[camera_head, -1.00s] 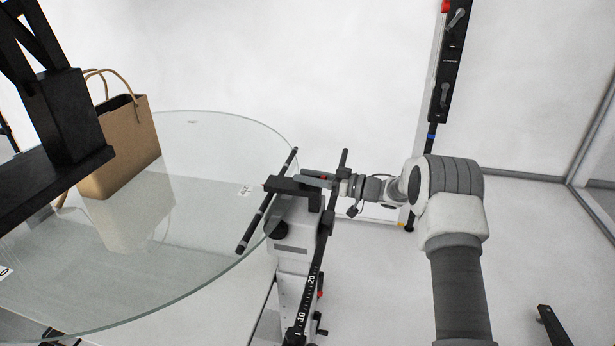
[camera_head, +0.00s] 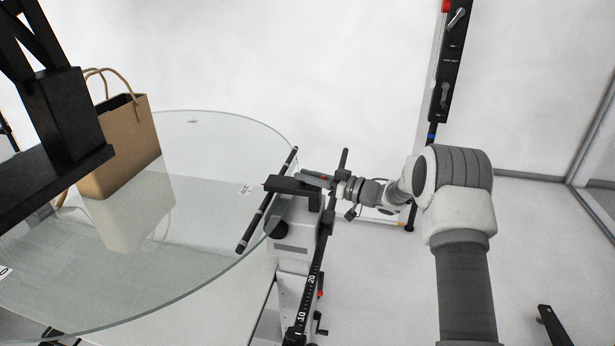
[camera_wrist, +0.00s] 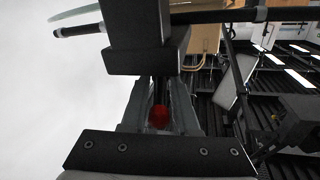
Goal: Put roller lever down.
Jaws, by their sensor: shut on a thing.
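The roller lever's red round end (camera_wrist: 158,116) shows between the two fingers of my gripper (camera_wrist: 160,100) in the wrist view. My gripper is shut on the lever; the fingers hide most of it. In the head view my gripper (camera_head: 318,179) is at the stand beside the turntable, just right of the black block (camera_head: 292,186). The dark roller bar (camera_head: 266,205) runs slanted along the right edge of the glass disc (camera_head: 215,250). Whether the bar touches the glass I cannot tell.
A brown paper bag (camera_head: 122,150) stands on the glass at the left. A black upright with scale marks (camera_head: 312,282) runs down in front of the stand. A tall black post (camera_head: 446,75) stands behind my arm. Floor to the right is mostly clear.

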